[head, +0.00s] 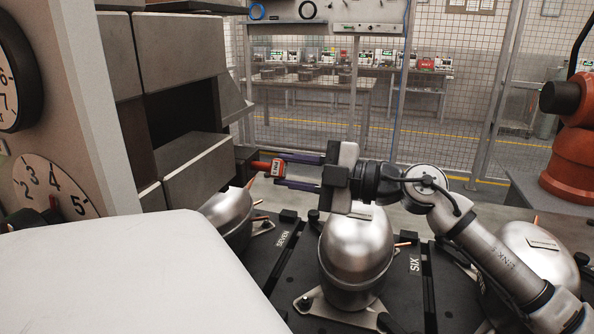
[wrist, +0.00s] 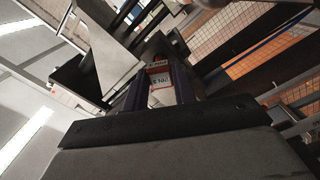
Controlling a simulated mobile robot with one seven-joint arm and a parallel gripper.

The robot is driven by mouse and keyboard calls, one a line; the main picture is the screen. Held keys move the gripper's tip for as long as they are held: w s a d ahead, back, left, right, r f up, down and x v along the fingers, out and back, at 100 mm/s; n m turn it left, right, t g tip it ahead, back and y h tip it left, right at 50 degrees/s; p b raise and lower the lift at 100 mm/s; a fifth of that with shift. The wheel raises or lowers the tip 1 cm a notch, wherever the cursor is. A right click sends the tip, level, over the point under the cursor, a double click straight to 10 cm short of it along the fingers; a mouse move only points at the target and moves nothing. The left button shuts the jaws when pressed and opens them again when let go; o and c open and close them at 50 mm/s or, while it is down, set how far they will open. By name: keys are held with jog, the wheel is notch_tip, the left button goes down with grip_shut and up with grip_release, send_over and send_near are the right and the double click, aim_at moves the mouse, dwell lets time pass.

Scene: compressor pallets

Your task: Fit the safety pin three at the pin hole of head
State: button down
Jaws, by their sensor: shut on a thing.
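My gripper (head: 281,170) reaches left over the pallets, its two dark blue fingers shut on a red safety pin (head: 264,167). The pin carries a pale label with dark lettering and sticks out past the fingertips, held clear of the compressors. In the wrist view the pin (wrist: 159,82) sits between the fingers (wrist: 160,90), its label facing the camera. The lettering is too small to be sure of the number. I cannot make out the pin hole of the head in either view.
A grey block-fronted structure with a dark opening (head: 184,115) stands left of the pin. Silver compressors (head: 355,250) with copper stubs sit on dark pallets marked SEVEN and SIX below my arm. A mesh fence (head: 300,120) stands behind, an orange robot (head: 570,150) at right.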

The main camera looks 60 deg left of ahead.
jog(key=shift+x, duration=1.7)
jog(key=c, duration=1.1)
grip_release()
jog(key=shift+o, duration=0.2)
jog(key=b+v, duration=0.2)
jog(key=v, duration=1.2)
